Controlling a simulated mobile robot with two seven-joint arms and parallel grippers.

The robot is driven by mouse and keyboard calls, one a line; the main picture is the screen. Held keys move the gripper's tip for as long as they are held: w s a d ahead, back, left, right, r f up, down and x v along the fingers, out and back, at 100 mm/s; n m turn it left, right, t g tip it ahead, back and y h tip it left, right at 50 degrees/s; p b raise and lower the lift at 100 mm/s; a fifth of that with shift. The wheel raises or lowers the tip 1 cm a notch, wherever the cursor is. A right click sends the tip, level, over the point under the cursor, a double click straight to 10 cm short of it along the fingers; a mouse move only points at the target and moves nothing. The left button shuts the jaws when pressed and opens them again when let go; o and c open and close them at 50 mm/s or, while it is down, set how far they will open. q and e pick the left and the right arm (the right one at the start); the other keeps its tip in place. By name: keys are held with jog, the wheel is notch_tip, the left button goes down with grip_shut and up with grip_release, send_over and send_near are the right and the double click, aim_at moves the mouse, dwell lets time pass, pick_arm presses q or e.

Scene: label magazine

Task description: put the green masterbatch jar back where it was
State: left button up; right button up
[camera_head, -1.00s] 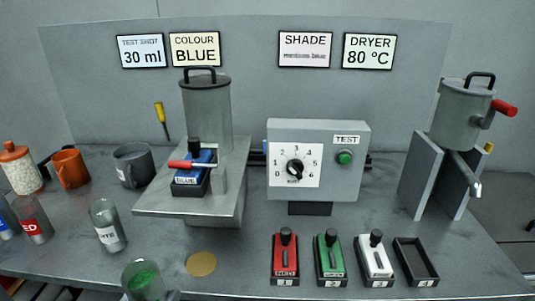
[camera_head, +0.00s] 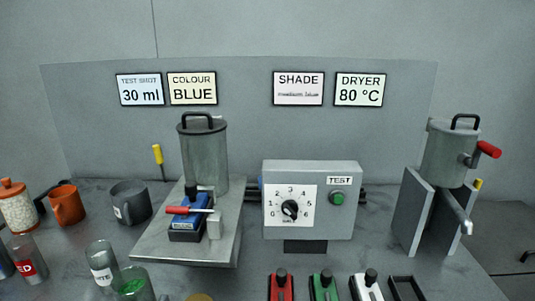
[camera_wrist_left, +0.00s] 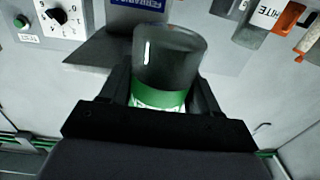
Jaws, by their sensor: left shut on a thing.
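The green masterbatch jar (camera_head: 133,287) is a clear jar with green contents, cut off at the bottom of the head view, just in front of the white jar (camera_head: 102,265). In the wrist view the green jar (camera_wrist_left: 168,58) shows its grey clear body and green band between the two black fingers of my left gripper (camera_wrist_left: 163,95), which is shut on it. The left gripper is not clearly seen in the head view. How high the jar is above the bench cannot be told. My right gripper is not in view.
A red-labelled jar (camera_head: 27,262), orange mug (camera_head: 66,206) and grey mug (camera_head: 131,202) stand at left. A tan disc (camera_head: 200,297) lies at the front edge of view. The blue block (camera_head: 188,224) sits on the machine's plate. Red, green and white blocks stand at front right.

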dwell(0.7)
pick_arm(q)
jog(key=shift+s+f, duration=0.15)
jog(key=shift+f, duration=0.3)
jog(key=s+d+f+m+h+b, duration=0.1)
jog(key=s+f+m+h+b, duration=0.1)
jog(key=s+f+h+b, duration=0.2)
jog(key=shift+s+f+m+b, duration=0.3)
jog(key=shift+s+f+b, duration=0.55)
jog(key=shift+f, duration=0.6)
jog(key=shift+d, duration=0.1)
